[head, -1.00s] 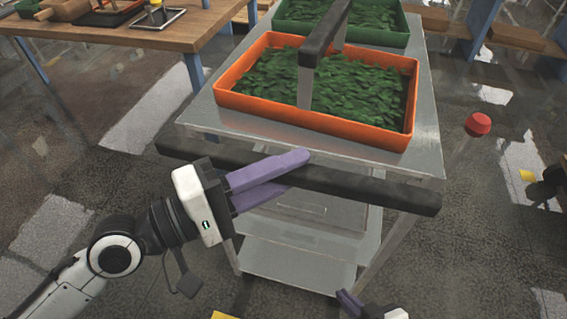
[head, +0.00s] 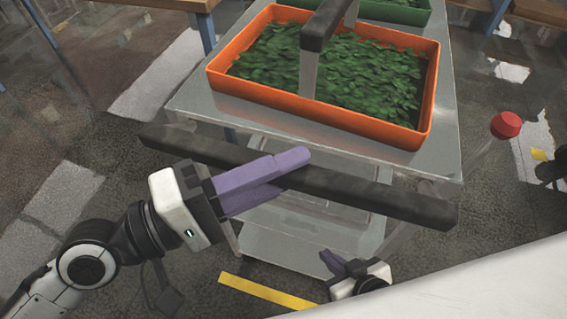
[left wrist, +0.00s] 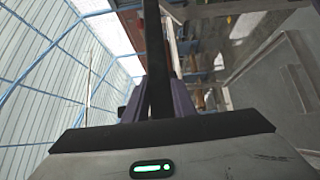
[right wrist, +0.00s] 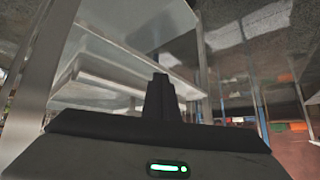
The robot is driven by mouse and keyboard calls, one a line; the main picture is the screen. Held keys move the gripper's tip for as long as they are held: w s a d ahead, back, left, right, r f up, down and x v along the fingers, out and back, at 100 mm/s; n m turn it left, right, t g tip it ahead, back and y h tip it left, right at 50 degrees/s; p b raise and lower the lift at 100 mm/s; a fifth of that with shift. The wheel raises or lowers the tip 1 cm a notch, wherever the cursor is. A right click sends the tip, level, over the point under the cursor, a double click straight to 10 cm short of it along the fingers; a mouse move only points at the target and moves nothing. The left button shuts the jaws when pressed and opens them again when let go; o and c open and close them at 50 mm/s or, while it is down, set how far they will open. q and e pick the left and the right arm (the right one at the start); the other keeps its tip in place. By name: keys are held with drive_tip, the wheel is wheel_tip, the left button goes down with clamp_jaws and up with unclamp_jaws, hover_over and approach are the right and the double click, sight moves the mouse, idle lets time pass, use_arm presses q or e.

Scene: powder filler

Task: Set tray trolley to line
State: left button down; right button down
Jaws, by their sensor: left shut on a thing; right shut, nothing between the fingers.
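The metal tray trolley (head: 195,101) stands in front of me in the head view, with a black push bar (head: 385,198) along its near side. An orange tray (head: 300,113) full of green leaves sits on its top, with a green tray (head: 405,14) behind it. My left gripper (head: 300,165) is shut on the push bar, left of its middle. The bar also runs between its fingers in the left wrist view (left wrist: 155,50). My right gripper (head: 332,262) is shut and empty, low in front of the trolley's lower shelf; its closed fingers show in the right wrist view (right wrist: 160,92).
A yellow floor line (head: 265,291) lies below the trolley's near side. A red button-topped post (head: 506,125) stands to the right. A wooden table (head: 150,4) is at the back left. A pale surface (head: 500,285) covers the lower right corner.

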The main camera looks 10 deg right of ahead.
use_arm(q)
drive_tip(key=c, duration=1.7)
unclamp_jaws()
drive_tip(key=shift+s+f, duration=0.15)
drive_tip(key=shift+s, duration=0.1)
drive_tip(key=shift+c, duration=0.2)
drive_tip(key=shift+o, duration=1.3)
drive_tip(key=shift+s+a, duration=0.1)
use_arm(e)
drive_tip(key=shift+s+f, duration=0.15)
drive_tip(key=shift+s, duration=0.1)
use_arm(q)
drive_tip(key=shift+a, duration=0.1)
use_arm(e)
drive_tip(key=shift+f, duration=0.1)
use_arm(q)
drive_tip(key=shift+a+b, duration=0.3)
drive_tip(key=b+v, duration=0.3)
drive_tip(key=v, duration=0.6)
drive_tip(key=shift+a, duration=0.25)
use_arm(e)
drive_tip(key=shift+w+a+f, duration=0.2)
drive_tip(key=shift+a+f, duration=0.1)
drive_tip(key=shift+f, duration=0.2)
drive_tip(key=shift+w+a+f, duration=0.2)
drive_tip(key=shift+a+f, duration=0.05)
drive_tip(key=shift+f, duration=0.2)
